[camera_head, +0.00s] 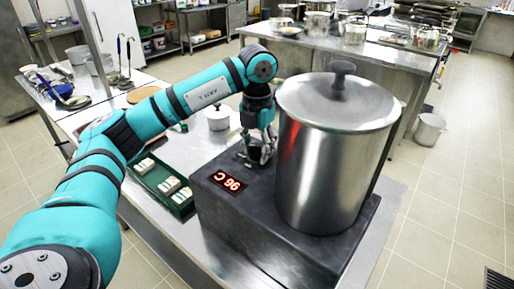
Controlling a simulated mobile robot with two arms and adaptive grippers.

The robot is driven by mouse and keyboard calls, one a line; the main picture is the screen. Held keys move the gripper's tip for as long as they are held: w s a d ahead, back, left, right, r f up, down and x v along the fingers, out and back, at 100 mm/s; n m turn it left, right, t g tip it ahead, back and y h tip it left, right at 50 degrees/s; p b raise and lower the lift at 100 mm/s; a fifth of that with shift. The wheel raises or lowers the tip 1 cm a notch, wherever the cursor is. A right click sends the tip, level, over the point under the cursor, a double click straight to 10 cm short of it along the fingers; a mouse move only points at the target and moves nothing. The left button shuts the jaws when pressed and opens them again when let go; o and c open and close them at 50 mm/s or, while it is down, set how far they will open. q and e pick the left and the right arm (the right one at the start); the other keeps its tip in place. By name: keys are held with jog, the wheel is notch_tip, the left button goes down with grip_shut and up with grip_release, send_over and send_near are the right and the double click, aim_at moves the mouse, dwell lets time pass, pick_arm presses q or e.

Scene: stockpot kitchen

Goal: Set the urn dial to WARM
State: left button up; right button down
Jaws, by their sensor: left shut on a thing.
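The urn (332,160) is a large steel cylinder with a lid and black knob, standing on a dark base (255,228). A red lit display (229,182) on the base appears to read 96 C. My left gripper (258,160) points down over the base's top, between the display and the urn. It is shut on the dial (246,158), a small dark part mostly hidden by the fingers. I cannot read any dial marking or see where the dial points. My right gripper is not in view.
A green tray (136,182) with several pale blocks lies left of the base. A small lidded pot (217,118) stands behind it. The urn stands close to my left gripper's right side. A bucket (430,129) is on the floor at right.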

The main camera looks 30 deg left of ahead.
aim_at(257, 146)
pick_arm(q)
jog(key=o, duration=1.2)
notch_tip(257, 146, up, 12)
dwell(0.4)
